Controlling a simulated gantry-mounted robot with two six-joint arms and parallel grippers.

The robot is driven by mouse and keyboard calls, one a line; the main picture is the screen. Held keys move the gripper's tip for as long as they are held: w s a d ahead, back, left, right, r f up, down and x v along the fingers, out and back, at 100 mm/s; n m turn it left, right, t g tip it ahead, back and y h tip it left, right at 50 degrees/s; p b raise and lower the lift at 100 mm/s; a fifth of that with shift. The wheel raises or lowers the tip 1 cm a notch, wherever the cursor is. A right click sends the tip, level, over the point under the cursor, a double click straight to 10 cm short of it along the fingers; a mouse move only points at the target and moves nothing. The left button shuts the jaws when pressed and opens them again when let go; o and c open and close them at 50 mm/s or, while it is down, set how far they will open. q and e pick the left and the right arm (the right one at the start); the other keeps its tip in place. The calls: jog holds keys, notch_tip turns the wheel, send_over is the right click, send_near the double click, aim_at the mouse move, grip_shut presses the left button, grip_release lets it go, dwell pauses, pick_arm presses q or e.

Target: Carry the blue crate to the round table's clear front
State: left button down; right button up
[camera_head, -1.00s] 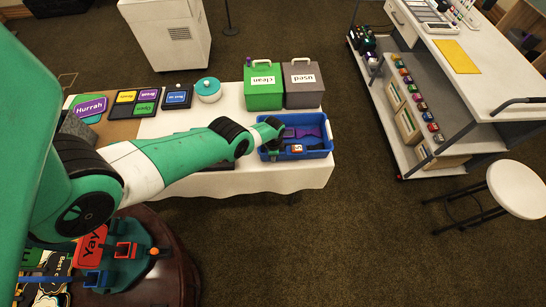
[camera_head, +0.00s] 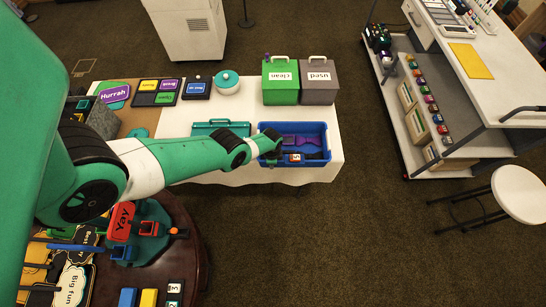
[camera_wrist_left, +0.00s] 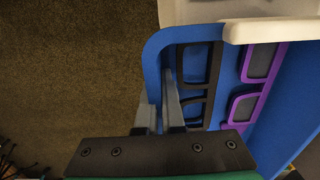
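The blue crate (camera_head: 322,130) is at the right end of the white-clothed table (camera_head: 335,175), over its front edge; whether it touches the cloth is unclear. Purple and dark framed pieces and a small orange block lie inside. My left gripper (camera_wrist_left: 160,105) is at the crate's front-left part, one finger on each side of its wall, closed on it. The blue wall (camera_wrist_left: 153,60) shows between the fingers in the left wrist view. The round table (camera_head: 188,215) is dark wood at lower left, partly hidden by my arm. My right gripper is out of view.
Green (camera_head: 281,85) and grey (camera_head: 318,88) labelled boxes stand behind the crate; a teal tray (camera_head: 222,128) lies to its left. A red "Yay" sign (camera_head: 121,222) and numbered blocks (camera_head: 174,290) are on the round table. Open carpet (camera_head: 340,245) lies right of it; a stool (camera_head: 520,193) stands far right.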

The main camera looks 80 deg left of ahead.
pick_arm(q)
jog(key=shift+s+d, duration=0.15)
jog(key=shift+s, duration=0.05)
jog(key=c, duration=1)
grip_release()
jog(key=shift+o, duration=0.2)
notch_tip(320, 180, up, 12)
jog(key=p, duration=1.1)
jog(key=shift+d+f+p, duration=0.2)
jog(key=shift+d+p, duration=0.05)
jog(key=shift+p, duration=0.1)
jog(key=shift+o, duration=0.8)
